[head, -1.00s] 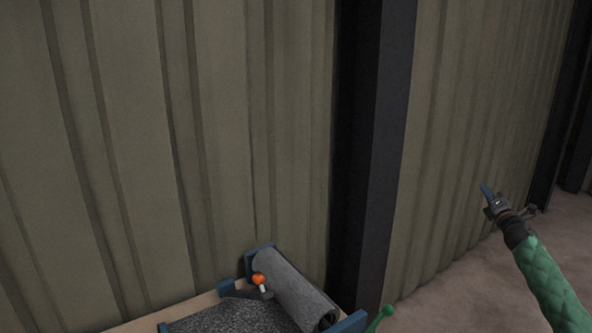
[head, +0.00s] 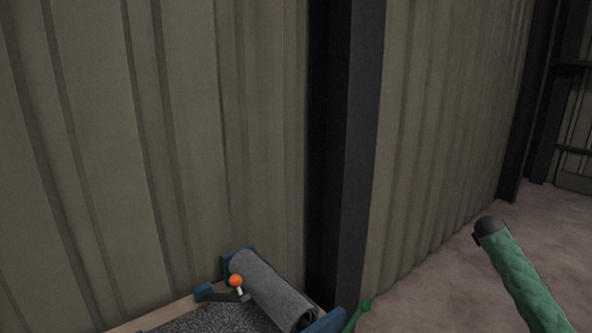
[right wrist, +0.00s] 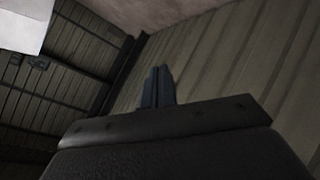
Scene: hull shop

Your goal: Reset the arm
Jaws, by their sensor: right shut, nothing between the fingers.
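My right arm, in a green quilted sleeve (head: 520,275), comes in from the lower right of the head view and is raised in front of the floor. It ends in a dark rounded cap (head: 488,226), and the gripper itself is hidden there. In the right wrist view my right gripper (right wrist: 158,72) shows two blue fingers pressed together, with nothing between them. They stand against the ribbed wall (right wrist: 210,60), apart from any object. My left gripper is not in the head view.
A bench at the bottom of the head view holds a grey roll (head: 272,290), dark grey sheet material (head: 215,318), blue brackets (head: 205,292) and an orange ball-topped lever (head: 236,281). A dark column (head: 345,150) stands behind. Floor (head: 430,290) at right is clear.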

